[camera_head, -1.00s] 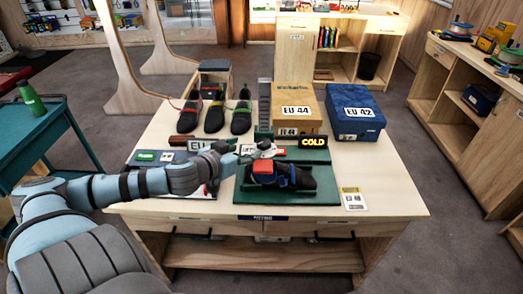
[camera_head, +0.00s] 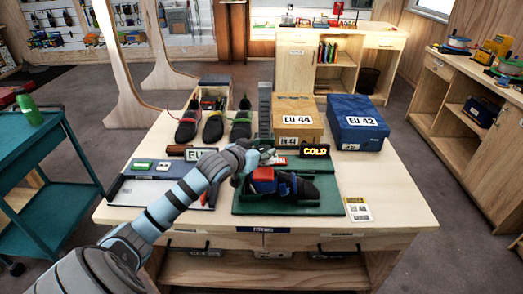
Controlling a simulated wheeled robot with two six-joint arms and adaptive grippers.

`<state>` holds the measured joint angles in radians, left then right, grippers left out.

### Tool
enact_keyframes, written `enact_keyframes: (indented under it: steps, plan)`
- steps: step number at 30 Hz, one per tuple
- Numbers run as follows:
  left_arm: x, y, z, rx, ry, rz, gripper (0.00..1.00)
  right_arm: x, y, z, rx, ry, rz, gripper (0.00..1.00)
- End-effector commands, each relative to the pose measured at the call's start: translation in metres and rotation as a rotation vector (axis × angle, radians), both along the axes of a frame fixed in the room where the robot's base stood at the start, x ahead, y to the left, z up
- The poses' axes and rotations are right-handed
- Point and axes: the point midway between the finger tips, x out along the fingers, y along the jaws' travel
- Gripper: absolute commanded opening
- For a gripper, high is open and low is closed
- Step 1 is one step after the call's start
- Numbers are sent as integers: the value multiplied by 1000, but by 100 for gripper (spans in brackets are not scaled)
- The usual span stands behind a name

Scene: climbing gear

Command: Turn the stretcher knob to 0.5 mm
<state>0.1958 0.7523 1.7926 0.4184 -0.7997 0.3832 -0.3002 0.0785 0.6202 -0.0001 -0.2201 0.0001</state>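The shoe stretcher stands on a green base (camera_head: 298,208) at the front middle of the table. A dark climbing shoe (camera_head: 304,189) with a red and blue part (camera_head: 264,180) lies on it. My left gripper (camera_head: 262,161) is at the back left of the shoe, over the base. Its fingers are small and partly hidden, so I cannot tell whether it is open or shut. The stretcher knob and its scale cannot be made out; the gripper covers that area. A sign reading COLD (camera_head: 315,151) stands behind the shoe. My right gripper is not in view.
Boxes marked EU 44 (camera_head: 297,121) and EU 42 (camera_head: 356,121) stand at the back right. Several shoes (camera_head: 213,127) lie at the back left. A tray (camera_head: 168,184) is left of the base, partly under my arm. A card (camera_head: 358,209) lies at the right.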

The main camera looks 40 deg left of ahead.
Motion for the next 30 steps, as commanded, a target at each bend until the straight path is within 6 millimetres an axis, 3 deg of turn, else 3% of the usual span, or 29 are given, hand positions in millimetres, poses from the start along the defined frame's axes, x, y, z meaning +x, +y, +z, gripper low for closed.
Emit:
enact_keyframes:
  steps: [3,17,30]
  plan:
    - [0,0,0,0,0,0,11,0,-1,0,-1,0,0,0]
    - [0,3,-2,0,1,-120,11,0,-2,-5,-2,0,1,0]
    - [1,9,-7,0,-4,-445,11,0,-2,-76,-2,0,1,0]
